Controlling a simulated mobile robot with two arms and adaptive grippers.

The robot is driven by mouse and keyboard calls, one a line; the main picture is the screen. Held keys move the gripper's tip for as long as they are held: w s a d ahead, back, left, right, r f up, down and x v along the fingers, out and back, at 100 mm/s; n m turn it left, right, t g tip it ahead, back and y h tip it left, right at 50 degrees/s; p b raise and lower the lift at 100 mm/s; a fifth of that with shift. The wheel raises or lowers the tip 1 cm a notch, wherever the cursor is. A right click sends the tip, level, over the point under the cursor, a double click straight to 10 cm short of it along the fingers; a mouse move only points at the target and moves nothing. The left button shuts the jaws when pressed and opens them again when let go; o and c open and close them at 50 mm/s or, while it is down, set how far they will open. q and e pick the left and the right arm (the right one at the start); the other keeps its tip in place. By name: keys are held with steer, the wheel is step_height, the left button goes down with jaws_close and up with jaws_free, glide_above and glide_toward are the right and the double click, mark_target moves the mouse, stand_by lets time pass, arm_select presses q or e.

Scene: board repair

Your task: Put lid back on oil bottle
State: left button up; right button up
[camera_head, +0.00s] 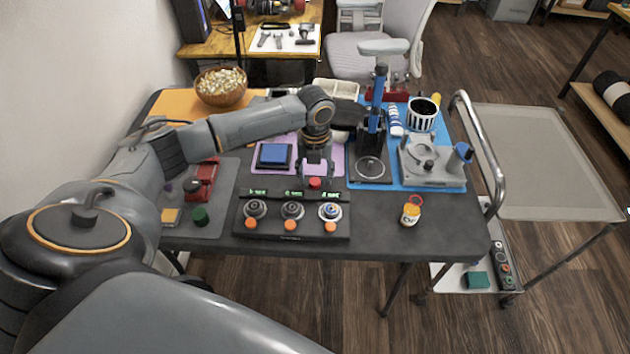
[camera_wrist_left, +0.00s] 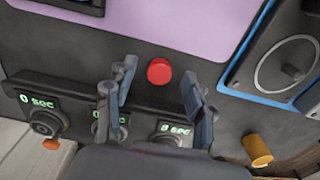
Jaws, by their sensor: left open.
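My left gripper (camera_head: 316,178) is open and points down over the table behind the timer box. A small round red lid (camera_head: 315,183) shows between its fingers. In the left wrist view the red lid (camera_wrist_left: 159,71) lies on the dark table, between and slightly beyond the open fingertips (camera_wrist_left: 160,85); the fingers do not visibly touch it. My right gripper is out of view.
The timer box (camera_head: 290,226) with several knobs stands just in front of the gripper. A purple mat with a blue block (camera_head: 274,155) lies behind left. A blue mat (camera_head: 399,184) with a black stand (camera_head: 370,168) and grey device (camera_head: 432,165) lies right.

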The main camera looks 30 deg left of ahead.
mark_target(316, 182)
arm_select(q)
steer(key=shift+f, duration=0.3)
steer(key=c, duration=0.8)
steer(key=shift+r, duration=0.1)
steer(key=shift+r, duration=0.5)
steer(key=r, duration=0.2)
steer(key=shift+s+d+r, duration=0.15)
steer(key=shift+d+r, duration=0.05)
steer(key=shift+r, duration=0.1)
steer(key=s+d+r, duration=0.1)
steer(key=r, duration=0.1)
steer(key=s+d+r, duration=0.2)
steer(key=r, duration=0.1)
steer(key=shift+s+r, duration=0.35)
steer(key=shift+s, duration=0.05)
steer(key=s+d+r, duration=0.1)
steer(key=s, duration=0.1)
steer(key=s+d+r, duration=0.1)
steer(key=s+d, duration=0.1)
steer(key=s+d+r, duration=0.1)
steer(key=s+d, duration=0.1)
steer(key=s, duration=0.1)
steer(key=shift+d+r, duration=0.25)
steer(key=shift+r, duration=0.05)
